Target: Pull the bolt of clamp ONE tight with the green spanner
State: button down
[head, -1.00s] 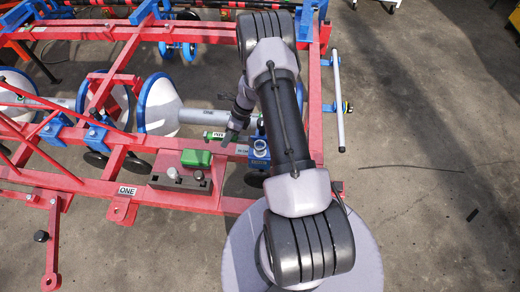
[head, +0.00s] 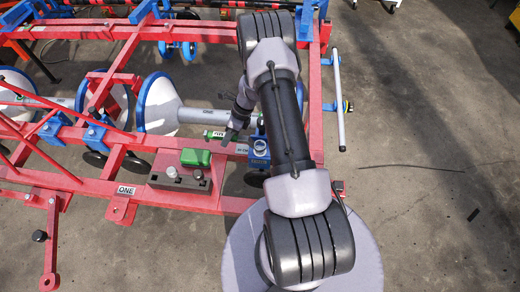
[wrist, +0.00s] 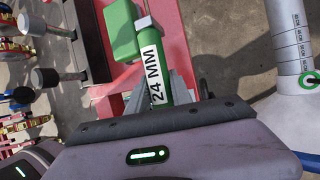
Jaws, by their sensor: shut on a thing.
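The green spanner (wrist: 155,65), marked "24 MM", is in my gripper (wrist: 180,92), whose jaws are shut on it in the wrist view. In the head view my gripper (head: 230,134) is above the red frame, with the spanner's green handle (head: 213,134) showing beside it. A white "ONE" label (head: 127,190) is on the near red beam, with a red lug (head: 121,210) just below it. I cannot make out which bolt belongs to clamp ONE. A blue bracket with a round metal top (head: 259,154) stands right of my gripper. The spanner's working end is not clear.
A block (head: 180,172) with a green box (head: 195,157) on it stands on the near beam, left of my gripper. A grey tube (head: 205,116) with white, blue-rimmed discs (head: 160,103) lies behind. Bare floor (head: 420,150) is open at right.

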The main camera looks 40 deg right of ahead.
jog(key=shift+f+b, duration=1.05)
jog(key=shift+f, duration=0.3)
jog(key=shift+w+d+m+t+h+b, duration=0.15)
jog(key=shift+w+d+m+t+b, duration=0.2)
jog(key=shift+d+m, duration=0.4)
jog(key=shift+w+d+m+t+h+b, duration=0.15)
jog(key=shift+w+d+m+t, duration=0.2)
jog(key=shift+w+d+m, duration=0.4)
jog(key=shift+s+r, duration=0.1)
jog(key=shift+s, duration=0.1)
jog(key=shift+a, duration=0.1)
jog(key=shift+s+a, duration=0.1)
jog(key=shift+a, duration=0.1)
